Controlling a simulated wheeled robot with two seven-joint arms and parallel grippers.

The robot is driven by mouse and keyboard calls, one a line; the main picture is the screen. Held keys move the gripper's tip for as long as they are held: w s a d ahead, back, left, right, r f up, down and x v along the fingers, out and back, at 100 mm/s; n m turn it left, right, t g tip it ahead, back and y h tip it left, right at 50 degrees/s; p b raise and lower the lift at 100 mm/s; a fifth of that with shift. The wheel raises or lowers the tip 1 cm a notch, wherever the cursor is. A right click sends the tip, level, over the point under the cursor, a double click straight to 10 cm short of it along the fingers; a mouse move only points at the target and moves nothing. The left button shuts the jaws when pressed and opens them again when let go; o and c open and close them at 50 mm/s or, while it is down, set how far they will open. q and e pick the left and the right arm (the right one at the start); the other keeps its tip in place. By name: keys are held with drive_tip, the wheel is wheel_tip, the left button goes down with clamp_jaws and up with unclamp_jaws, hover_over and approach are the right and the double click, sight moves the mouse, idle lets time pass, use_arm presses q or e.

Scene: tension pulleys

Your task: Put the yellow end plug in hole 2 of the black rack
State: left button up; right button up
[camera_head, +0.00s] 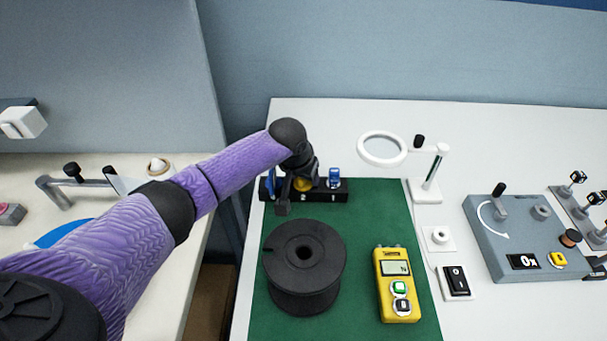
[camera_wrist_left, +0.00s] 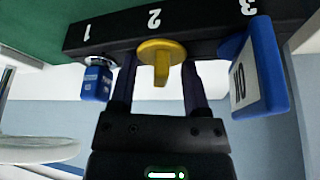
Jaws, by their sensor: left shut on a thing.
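The black rack (camera_head: 325,195) lies at the back of the green mat, with holes numbered 1, 2 and 3. It also shows in the left wrist view (camera_wrist_left: 205,40). The yellow end plug (camera_wrist_left: 160,53) is at position 2 of the rack, its round flange and grip tab facing my wrist camera. It shows partly in the head view (camera_head: 301,183). My left gripper (camera_wrist_left: 158,68) is shut on the plug, a finger on each side. In the head view my left gripper (camera_head: 297,186) hides part of the rack. How deep the plug sits cannot be told. My right gripper is not in view.
A black spool (camera_head: 304,265), a yellow meter (camera_head: 397,285) and a magnifier (camera_head: 382,149) stand nearby.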

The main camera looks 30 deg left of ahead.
use_arm(q)
drive_tip(key=o, duration=1.3)
drive_tip(key=shift+s+f, duration=0.1)
drive_tip(key=shift+c, duration=0.2)
drive_tip(key=p+v, duration=0.4)
drive_tip(key=v, duration=0.6)
drive_tip(key=shift+a, duration=0.1)
